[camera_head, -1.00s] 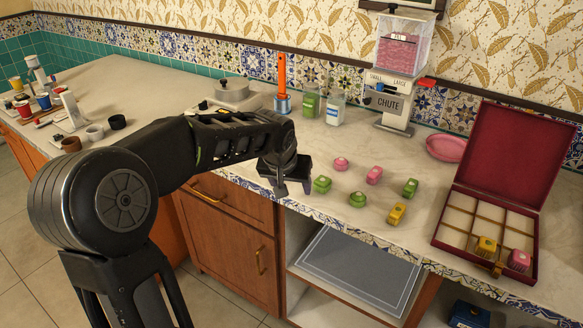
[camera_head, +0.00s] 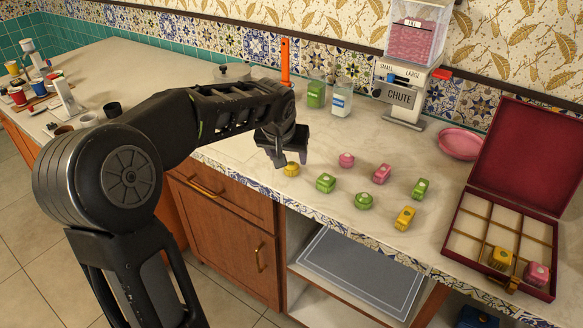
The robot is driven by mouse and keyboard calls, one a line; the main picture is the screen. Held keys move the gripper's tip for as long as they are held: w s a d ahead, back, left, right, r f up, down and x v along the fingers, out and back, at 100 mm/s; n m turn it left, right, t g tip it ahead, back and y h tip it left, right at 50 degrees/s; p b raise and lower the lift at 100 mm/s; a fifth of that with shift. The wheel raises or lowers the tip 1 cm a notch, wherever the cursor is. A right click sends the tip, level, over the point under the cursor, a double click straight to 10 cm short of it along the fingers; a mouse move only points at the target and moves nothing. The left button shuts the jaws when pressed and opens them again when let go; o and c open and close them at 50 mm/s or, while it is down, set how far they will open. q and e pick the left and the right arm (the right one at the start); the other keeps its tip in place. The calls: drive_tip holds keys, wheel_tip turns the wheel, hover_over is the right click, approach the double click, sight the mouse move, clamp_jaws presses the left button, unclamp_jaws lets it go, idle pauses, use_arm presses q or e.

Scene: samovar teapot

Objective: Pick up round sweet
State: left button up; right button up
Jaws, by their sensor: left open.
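My left gripper (camera_head: 288,160) is open, fingers pointing down over the counter. A yellow round sweet (camera_head: 291,170) sits just below and in front of its fingertips; I cannot tell whether they touch. A pink round sweet (camera_head: 346,160) and a green round sweet (camera_head: 363,201) lie to the right. Squarish sweets lie among them: a green one (camera_head: 326,184), a pink one (camera_head: 381,174), another green one (camera_head: 420,188) and a yellow one (camera_head: 404,218). My right gripper is not in view.
An open dark-red box (camera_head: 451,243) with compartments stands at right, holding a yellow sweet (camera_head: 501,258) and a pink sweet (camera_head: 537,273). A pink plate (camera_head: 460,144), a chute dispenser (camera_head: 403,96) and jars (camera_head: 341,101) stand behind. The counter's front edge is close.

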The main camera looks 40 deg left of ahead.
sight(291, 164)
use_arm(q)
drive_tip(key=shift+w+f, duration=0.1)
drive_tip(key=shift+f, duration=0.1)
drive_tip(key=x, duration=0.5)
drive_tip(key=shift+w+f+p, duration=0.1)
drive_tip(key=shift+p, duration=0.2)
idle(0.4)
clamp_jaws()
idle(0.5)
